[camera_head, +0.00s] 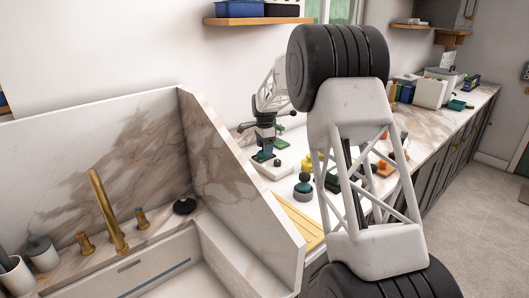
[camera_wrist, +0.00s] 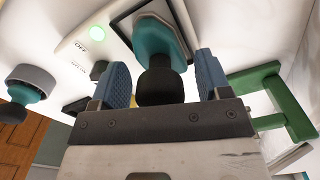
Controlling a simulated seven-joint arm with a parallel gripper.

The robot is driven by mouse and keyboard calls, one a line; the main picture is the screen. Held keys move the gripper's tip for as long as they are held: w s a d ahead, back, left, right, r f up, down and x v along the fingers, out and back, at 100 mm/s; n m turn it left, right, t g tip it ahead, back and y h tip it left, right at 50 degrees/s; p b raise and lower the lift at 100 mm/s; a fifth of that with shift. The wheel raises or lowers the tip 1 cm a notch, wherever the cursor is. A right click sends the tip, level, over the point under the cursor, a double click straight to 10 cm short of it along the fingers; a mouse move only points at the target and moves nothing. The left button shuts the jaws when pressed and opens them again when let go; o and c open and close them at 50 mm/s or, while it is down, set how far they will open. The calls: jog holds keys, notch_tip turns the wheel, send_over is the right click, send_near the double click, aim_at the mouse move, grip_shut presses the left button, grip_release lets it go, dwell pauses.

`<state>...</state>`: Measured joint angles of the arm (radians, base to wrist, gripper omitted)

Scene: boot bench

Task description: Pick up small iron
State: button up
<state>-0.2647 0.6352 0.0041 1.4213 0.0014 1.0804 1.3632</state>
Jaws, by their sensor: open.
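The small iron (camera_wrist: 163,38) appears to be the teal, wedge-shaped piece with a black knob in the wrist view. It stands on a white base plate (camera_wrist: 98,52) inside a black outline. My gripper (camera_wrist: 160,64) is open, with one blue finger on each side of the black knob. I cannot tell whether either finger touches it. In the head view my gripper (camera_head: 264,138) points down over the teal piece (camera_head: 262,156), which it partly hides.
A grey round piece with a teal and black top (camera_head: 303,188) stands to the right; it also shows in the wrist view (camera_wrist: 32,84). A green bracket (camera_wrist: 275,100) is close to my right finger. A marble panel (camera_head: 235,180) rises left of the work area.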

dwell(0.5)
jog(key=c, duration=1.2)
